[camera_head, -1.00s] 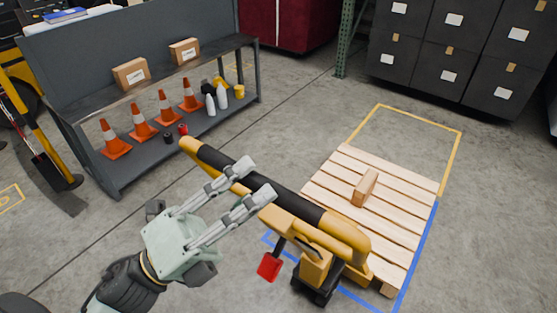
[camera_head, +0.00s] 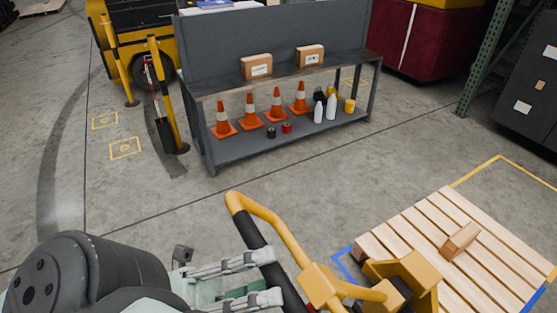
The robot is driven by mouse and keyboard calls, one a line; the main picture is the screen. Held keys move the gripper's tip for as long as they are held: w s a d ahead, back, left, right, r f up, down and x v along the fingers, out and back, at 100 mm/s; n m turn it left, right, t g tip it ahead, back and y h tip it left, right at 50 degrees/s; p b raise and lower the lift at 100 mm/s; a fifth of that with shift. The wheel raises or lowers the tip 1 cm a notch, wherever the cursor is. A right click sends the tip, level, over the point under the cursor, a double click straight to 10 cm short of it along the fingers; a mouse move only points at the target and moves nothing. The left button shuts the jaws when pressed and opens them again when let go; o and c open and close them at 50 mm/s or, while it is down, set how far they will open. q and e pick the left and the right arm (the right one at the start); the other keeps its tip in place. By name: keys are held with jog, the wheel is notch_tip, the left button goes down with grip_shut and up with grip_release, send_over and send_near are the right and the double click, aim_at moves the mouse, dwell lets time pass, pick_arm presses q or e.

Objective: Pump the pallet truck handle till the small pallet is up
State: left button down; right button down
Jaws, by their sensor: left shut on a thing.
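The yellow pallet truck handle (camera_head: 268,216) is a loop with a black grip, at bottom centre. My left gripper (camera_head: 272,278) comes in from the lower left with its grey fingers shut on the black grip (camera_head: 249,232). Its palm is partly hidden by my own arm. The truck's yellow body (camera_head: 412,272) stands at the near edge of the small wooden pallet (camera_head: 400,243), lower right. A small wooden block (camera_head: 460,241) lies on the pallet. The forks are hidden, so I cannot tell the pallet's height. My right gripper is not in view.
A grey workbench (camera_head: 290,85) with boxes, orange cones (camera_head: 278,105) and bottles stands behind the handle. A yellow vehicle (camera_head: 140,40) is at upper left. Blue tape (camera_head: 345,262) and yellow tape (camera_head: 500,160) run beside the pallet. Grey floor is clear between bench and truck.

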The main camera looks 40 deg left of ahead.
pick_arm(q)
jog(key=shift+s+f, duration=0.1)
jog(key=shift+f, duration=0.15)
